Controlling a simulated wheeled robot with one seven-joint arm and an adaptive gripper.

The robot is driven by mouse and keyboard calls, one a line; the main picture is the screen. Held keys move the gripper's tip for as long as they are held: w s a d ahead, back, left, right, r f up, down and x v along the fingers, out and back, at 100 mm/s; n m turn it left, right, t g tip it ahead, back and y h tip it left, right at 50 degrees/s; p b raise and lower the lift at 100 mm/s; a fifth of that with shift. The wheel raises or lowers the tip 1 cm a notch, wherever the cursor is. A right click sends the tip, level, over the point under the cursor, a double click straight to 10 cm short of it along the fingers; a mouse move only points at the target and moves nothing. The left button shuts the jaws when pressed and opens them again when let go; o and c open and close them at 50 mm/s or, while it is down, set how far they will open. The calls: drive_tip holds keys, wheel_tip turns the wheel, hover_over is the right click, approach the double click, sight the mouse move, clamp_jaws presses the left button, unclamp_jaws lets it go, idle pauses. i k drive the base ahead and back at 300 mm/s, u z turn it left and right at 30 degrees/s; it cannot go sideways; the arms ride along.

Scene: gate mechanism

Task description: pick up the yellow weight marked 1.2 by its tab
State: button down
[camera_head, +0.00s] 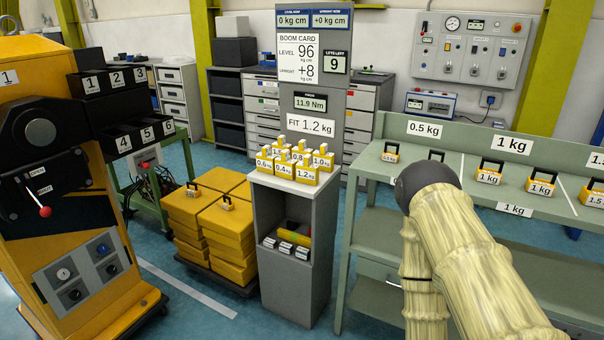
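The yellow weight that reads 1.2 kg (307,175) stands at the front right of a cluster of yellow weights on top of a grey pedestal (262,180). Its pale tab (311,160) points up. The small labels are hard to read. Weights reading 0.6 (264,165) and 0.4 (284,170) stand to its left, and others stand close behind and to its right. My arm, in a pale yellow sleeve, fills the lower right and bends at a dark joint. My gripper is not visible.
A green bench (470,150) with several handled weights stands right of the pedestal. Stacked yellow blocks (228,225) stand on its left. A yellow machine (60,160) with a red-knobbed lever is at far left. A sign (311,125) above the pedestal reads FIT 1.2 kg.

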sight(307, 172)
drive_tip(key=z, duration=0.35)
drive_tip(key=k, duration=0.4)
drive_tip(key=z, duration=0.85)
drive_tip(key=i, duration=1.25)
drive_tip(key=u, duration=0.75)
